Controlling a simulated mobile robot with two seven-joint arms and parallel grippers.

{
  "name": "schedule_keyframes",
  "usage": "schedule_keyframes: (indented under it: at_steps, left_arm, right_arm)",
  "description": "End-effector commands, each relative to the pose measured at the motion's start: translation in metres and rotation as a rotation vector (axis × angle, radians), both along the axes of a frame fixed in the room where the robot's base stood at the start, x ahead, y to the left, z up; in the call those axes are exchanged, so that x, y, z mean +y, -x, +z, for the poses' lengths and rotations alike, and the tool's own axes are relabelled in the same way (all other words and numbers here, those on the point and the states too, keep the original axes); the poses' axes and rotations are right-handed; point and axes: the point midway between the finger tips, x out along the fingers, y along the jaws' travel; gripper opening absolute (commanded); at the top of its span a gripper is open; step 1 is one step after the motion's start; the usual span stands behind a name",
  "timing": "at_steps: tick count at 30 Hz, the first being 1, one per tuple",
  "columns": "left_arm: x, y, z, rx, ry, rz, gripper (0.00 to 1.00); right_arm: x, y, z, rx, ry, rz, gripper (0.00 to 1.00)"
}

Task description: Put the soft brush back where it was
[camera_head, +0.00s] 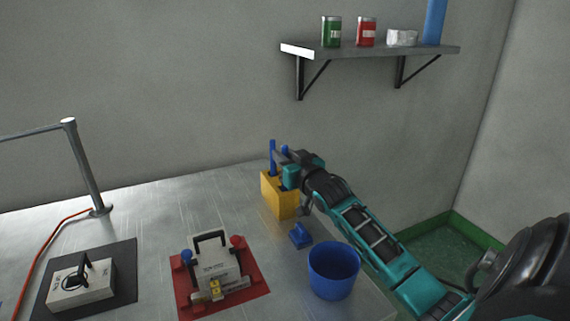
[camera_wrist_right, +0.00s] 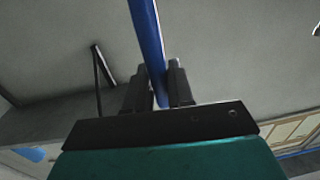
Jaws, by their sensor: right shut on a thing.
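The yellow holder block (camera_head: 280,200) stands near the back right of the metal table, with blue handles upright at it. My right gripper (camera_head: 281,158) is over the top of this holder, coming in from the right. In the right wrist view, its two dark fingers (camera_wrist_right: 158,88) are shut on a long blue handle (camera_wrist_right: 147,35), which I take to be the soft brush's. One blue handle (camera_head: 272,157) stands at the left of the gripper. The brush's bristle end is hidden, and I cannot tell how deep it sits in the holder. My left gripper is out of view.
A blue cup (camera_head: 333,272) and a small blue object (camera_head: 301,236) stand in front of the holder. A mould on a red mat (camera_head: 247,292) and a block on a dark mat (camera_head: 127,270) lie further left. A wall shelf (camera_head: 375,52) is above.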

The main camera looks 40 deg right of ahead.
Motion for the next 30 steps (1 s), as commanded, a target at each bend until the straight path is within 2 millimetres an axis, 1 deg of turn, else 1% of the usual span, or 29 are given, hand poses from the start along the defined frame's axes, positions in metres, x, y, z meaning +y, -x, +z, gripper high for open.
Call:
schedule_keyframes:
  at_steps: [1,3,12,16,17,18,24,30]
  left_arm:
    - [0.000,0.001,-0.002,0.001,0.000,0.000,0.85]
    - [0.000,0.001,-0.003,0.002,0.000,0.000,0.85]
    - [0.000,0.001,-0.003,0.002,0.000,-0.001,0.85]
    - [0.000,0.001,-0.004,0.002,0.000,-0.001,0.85]
    - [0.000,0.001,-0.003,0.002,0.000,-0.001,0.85]
    - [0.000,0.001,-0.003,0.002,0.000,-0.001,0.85]
    - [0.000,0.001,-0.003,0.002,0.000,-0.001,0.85]
    - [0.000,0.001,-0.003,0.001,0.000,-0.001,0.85]
  right_arm:
    - [0.000,0.000,-0.009,0.002,-0.001,-0.001,0.00]
    - [0.000,0.000,-0.014,0.000,0.000,0.000,0.00]
    - [0.000,0.000,-0.015,-0.002,0.001,0.000,0.00]
    - [0.000,0.000,-0.019,-0.001,0.001,0.000,0.00]
    - [0.000,0.000,-0.018,-0.001,0.001,0.000,0.25]
    - [0.000,0.000,-0.018,-0.001,0.001,0.000,0.29]
    - [0.000,0.000,-0.018,-0.001,0.001,0.000,0.48]
    - [0.000,0.000,-0.018,-0.001,0.001,0.000,0.48]
